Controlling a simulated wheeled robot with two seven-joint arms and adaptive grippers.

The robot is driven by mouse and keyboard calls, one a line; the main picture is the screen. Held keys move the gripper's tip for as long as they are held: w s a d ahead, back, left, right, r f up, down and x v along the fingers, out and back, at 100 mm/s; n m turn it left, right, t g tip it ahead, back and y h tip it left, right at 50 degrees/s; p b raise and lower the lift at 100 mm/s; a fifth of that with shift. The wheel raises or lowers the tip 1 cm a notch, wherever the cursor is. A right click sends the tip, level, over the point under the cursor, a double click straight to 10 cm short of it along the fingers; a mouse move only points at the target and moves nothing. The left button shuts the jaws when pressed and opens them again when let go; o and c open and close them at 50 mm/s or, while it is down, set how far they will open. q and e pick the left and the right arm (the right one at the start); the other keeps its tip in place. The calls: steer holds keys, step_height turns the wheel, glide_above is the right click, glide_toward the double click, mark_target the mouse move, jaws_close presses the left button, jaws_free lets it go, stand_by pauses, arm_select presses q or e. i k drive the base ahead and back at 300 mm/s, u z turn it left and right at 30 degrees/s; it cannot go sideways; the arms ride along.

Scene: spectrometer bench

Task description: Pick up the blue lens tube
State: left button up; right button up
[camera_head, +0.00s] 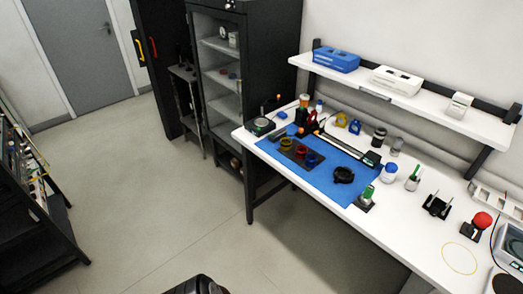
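A small blue cylinder (310,160), which looks like the blue lens tube, stands at the right end of a dark plate on the blue mat (340,188). A red cylinder (301,152) and a yellow one (286,144) stand beside it in a row. It is small in the picture, so its details are unclear. Neither of my grippers can be made out. A dark rounded part, probably of my own body, shows at the bottom edge.
The white bench (405,228) also carries a black ring-shaped part (344,175), a green-topped item (366,196), jars and a red knob (481,221). A shelf (400,95) hangs above the back. A black cabinet (222,75) stands left. The floor in front is clear.

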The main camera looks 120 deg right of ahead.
mark_target(309, 162)
steer(key=z, duration=4.2)
